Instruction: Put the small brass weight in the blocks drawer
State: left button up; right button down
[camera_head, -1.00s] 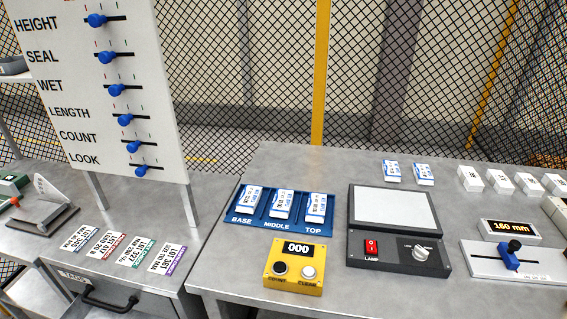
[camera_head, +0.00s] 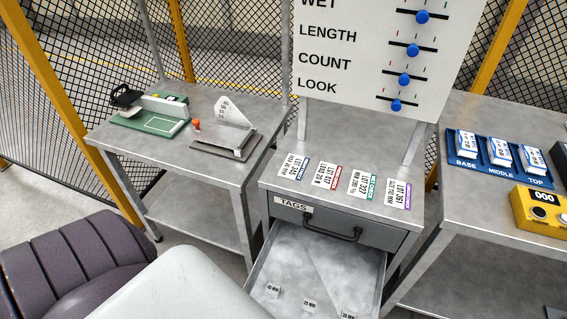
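The small brass weight is not seen in the head view. An open drawer (camera_head: 258,279) sticks out below the closed drawer marked TAGS (camera_head: 318,217), which has a dark handle. Small labelled pieces lie in the open drawer: one reads about 10 MM (camera_head: 272,288), one 15 MM (camera_head: 309,304) and one 20 MM (camera_head: 348,315). Its front is cut off by the picture's lower edge, so no name shows on it. Neither of my grippers is in view.
Lot tags (camera_head: 332,176) lie on the cabinet top below the slider board (camera_head: 380,45). A side table (camera_head: 176,150) at left holds a green-based device (camera_head: 150,117) and a grey gauge stand (camera_head: 228,128). The blue tray (camera_head: 500,172) and yellow counter (camera_head: 540,208) are at right.

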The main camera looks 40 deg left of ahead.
aim_at(339, 287)
jog(key=j+z, duration=0.1)
jog(key=j, duration=0.35)
jog(key=k+j+z, duration=0.1)
jog(key=j, duration=0.35)
jog(key=k+j+z, duration=0.1)
jog(key=j, duration=0.3)
jog(key=k+j+z, duration=0.15)
jog(key=j, duration=0.3)
jog(key=j+z, duration=0.1)
jog(key=j, duration=0.35)
jog(key=i+j, duration=0.1)
jog(key=j, duration=0.25)
jog(key=i+j+z, duration=0.1)
jog(key=j, duration=0.65)
jog(key=i+z, duration=0.05)
